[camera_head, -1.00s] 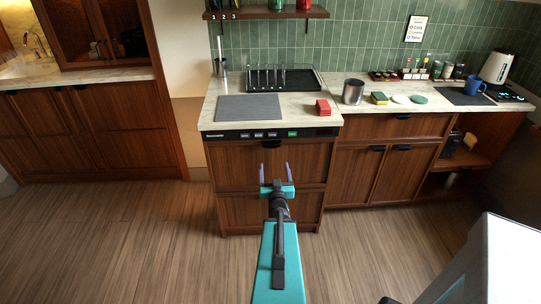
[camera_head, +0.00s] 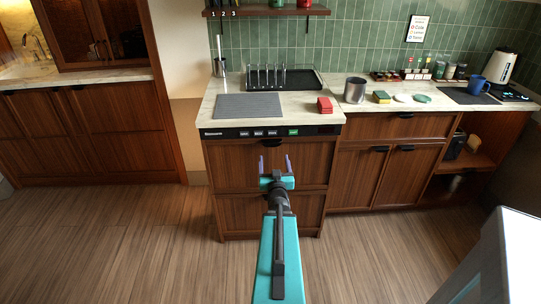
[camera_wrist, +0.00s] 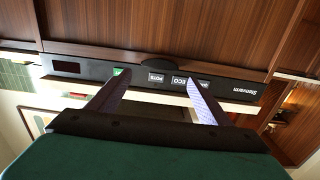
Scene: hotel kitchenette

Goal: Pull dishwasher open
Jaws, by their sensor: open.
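The dishwasher (camera_head: 240,162) stands in the middle of the counter run, with a wood front and a black control strip (camera_head: 221,133) along its top. Its door is shut. A small dark handle (camera_head: 271,142) sits just under the strip. In the wrist view the control strip (camera_wrist: 141,77) runs across the picture upside down, and the dark handle (camera_wrist: 160,65) is at its edge. My gripper (camera_head: 274,164) is open and empty in front of the door, below the handle. In the wrist view its two fingers (camera_wrist: 155,95) are apart and point toward the strip, with no visible contact.
Cabinets (camera_head: 385,165) adjoin on the right. The wood floor (camera_head: 120,240) in front is clear. A pale grey object (camera_head: 500,265) is at lower right.

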